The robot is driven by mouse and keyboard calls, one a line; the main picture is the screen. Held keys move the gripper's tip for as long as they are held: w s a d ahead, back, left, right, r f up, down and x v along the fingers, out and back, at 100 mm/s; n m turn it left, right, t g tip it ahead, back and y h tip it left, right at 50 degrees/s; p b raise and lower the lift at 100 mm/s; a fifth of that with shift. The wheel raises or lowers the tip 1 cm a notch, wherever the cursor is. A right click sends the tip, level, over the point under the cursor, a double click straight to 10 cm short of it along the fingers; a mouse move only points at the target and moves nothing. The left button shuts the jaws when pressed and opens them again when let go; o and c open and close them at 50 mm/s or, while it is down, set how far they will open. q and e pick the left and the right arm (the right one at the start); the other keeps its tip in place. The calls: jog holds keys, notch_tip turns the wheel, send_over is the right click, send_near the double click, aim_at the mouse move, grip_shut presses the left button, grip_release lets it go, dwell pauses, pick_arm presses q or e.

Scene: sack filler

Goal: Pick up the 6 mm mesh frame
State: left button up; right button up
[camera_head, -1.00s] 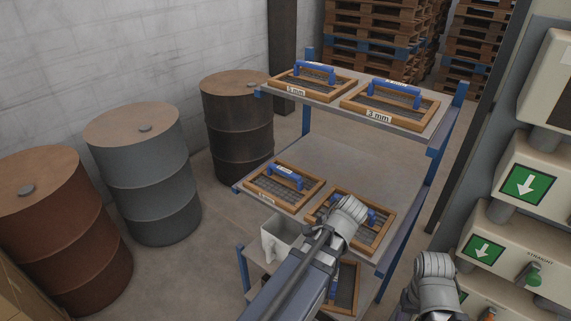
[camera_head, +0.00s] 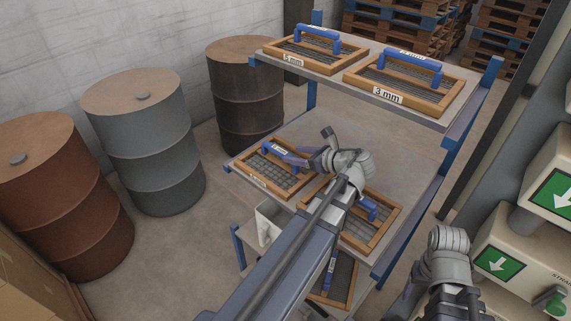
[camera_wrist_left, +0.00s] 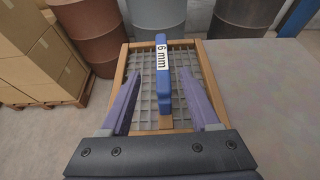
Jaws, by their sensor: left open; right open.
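The 6 mm mesh frame (camera_head: 262,181) lies at the left end of the middle shelf, a wooden frame with grey mesh and a blue handle. It fills the middle of the left wrist view, where its handle (camera_wrist_left: 163,75) carries a "6 mm" label. My left gripper (camera_head: 291,156) is open and empty above this frame. In the left wrist view its purple fingers (camera_wrist_left: 164,108) stand apart on either side of the handle, over the mesh. Whether they touch anything is unclear. My right arm shows at the lower right; its gripper (camera_head: 405,298) is open, partly seen at the bottom edge.
Another mesh frame (camera_head: 382,215) lies right of it on the middle shelf, partly behind my left arm. Frames marked 5 mm (camera_head: 300,52) and 3 mm (camera_head: 405,84) lie on the upper shelf. A white container (camera_head: 268,222) and another frame (camera_head: 340,278) are lower. Drums (camera_head: 142,140) stand left.

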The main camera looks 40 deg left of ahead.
aim_at(281, 150)
pick_arm(q)
jog(key=shift+w+a+f, duration=0.1)
jog(key=shift+w+f, duration=0.1)
jog(key=shift+w, duration=0.3)
jog(key=shift+s+a+f+b, duration=0.1)
jog(key=shift+a+f+b, duration=0.05)
jog(key=shift+a+b, duration=0.25)
jog(key=shift+x, duration=0.9)
jog(key=shift+a+b, duration=0.35)
jog(key=shift+a, duration=0.05)
jog(key=b+x, duration=0.1)
jog(key=x, duration=0.2)
jog(key=shift+s+a+f, duration=0.1)
jog(key=shift+a, duration=0.65)
pick_arm(e)
jog(key=f, duration=0.3)
jog(key=shift+w+f, duration=0.1)
jog(key=shift+w, duration=0.25)
pick_arm(q)
jog(key=shift+c, duration=0.3)
grip_shut()
